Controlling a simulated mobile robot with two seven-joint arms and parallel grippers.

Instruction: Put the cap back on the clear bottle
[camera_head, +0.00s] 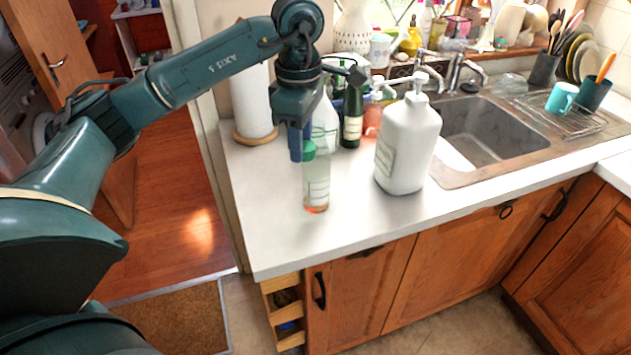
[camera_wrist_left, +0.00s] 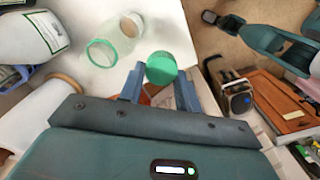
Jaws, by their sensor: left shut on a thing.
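My left gripper (camera_head: 302,150) reaches in from the left over the counter, its fingers pointing down. It is shut on a green cap (camera_wrist_left: 161,68), which sits between the two finger tips in the left wrist view. The cap also shows in the head view (camera_head: 308,150), overlapping the top of the clear bottle. The clear bottle (camera_head: 316,187) stands upright on the counter with an orange tint at its base. In the left wrist view, its green-rimmed open mouth (camera_wrist_left: 101,53) lies left of the cap, apart from it. My right gripper is not seen.
A large white pump bottle (camera_head: 408,145) stands right of the clear bottle. A paper roll (camera_head: 252,100) stands behind left, and a dark bottle (camera_head: 352,118) and other bottles behind. The sink (camera_head: 480,130) is farther right. The counter's front left (camera_head: 265,225) is bare.

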